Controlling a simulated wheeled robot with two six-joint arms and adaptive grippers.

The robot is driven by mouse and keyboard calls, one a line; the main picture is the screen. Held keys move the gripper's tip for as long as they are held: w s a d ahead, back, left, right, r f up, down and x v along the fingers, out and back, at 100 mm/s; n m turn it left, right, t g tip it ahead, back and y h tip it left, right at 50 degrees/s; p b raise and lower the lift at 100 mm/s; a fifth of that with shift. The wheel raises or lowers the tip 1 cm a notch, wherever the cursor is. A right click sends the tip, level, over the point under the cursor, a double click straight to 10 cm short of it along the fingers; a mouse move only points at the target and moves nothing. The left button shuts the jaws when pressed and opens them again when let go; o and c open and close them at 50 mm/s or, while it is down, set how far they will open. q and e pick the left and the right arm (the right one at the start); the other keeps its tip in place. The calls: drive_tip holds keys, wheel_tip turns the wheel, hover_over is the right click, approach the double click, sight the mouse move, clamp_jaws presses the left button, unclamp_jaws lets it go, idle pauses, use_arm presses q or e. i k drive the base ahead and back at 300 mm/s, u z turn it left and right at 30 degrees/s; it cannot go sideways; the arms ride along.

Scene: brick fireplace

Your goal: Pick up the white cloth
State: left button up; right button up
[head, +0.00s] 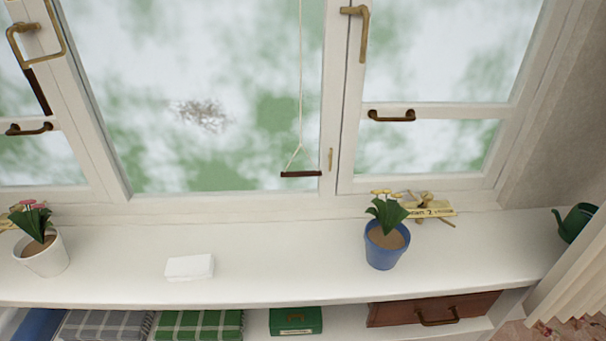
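A small white folded cloth (190,267) lies flat on the white windowsill, left of the middle in the head view. It looks like a neat rectangular block and stands clear of other things. Neither of my grippers shows in the head view, so nothing is seen touching the cloth.
A green watering can (574,222) stands far right. Below are checked cloths (198,326), a green box (296,321) and a brown case (405,312).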

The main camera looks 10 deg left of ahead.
sight(201, 266)
drive_tip(key=u, duration=1.3)
